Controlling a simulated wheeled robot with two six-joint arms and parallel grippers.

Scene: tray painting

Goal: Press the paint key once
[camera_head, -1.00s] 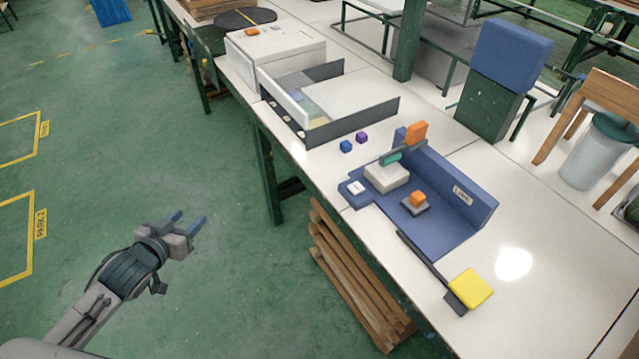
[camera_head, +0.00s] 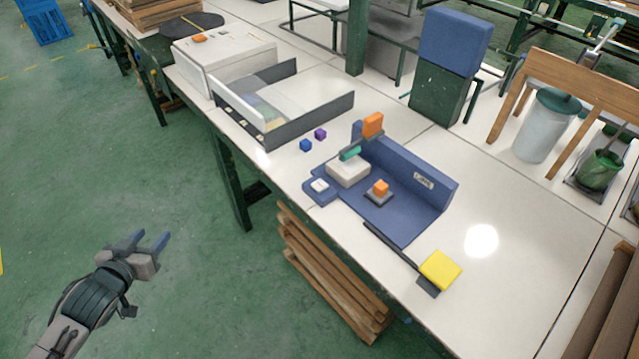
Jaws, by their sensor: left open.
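A blue paint station (camera_head: 405,232) with an upright back wall stands on the white table. A small white key (camera_head: 319,186) sits on a blue block at the station's left end; it looks like the paint key, but no label on it is readable. Beside it are a pale block (camera_head: 348,172), a teal roller-like piece (camera_head: 350,153) and an orange block (camera_head: 373,124). A small orange cube (camera_head: 381,187) sits on a grey pad. My left gripper (camera_head: 147,241) is open and empty over the green floor, left of the table and well apart from the station. My right gripper is out of view.
A yellow block (camera_head: 440,269) on a dark arm sits at the station's near end. A grey-walled tray (camera_head: 322,119) stands farther back. The table's left edge lies between my gripper and the station.

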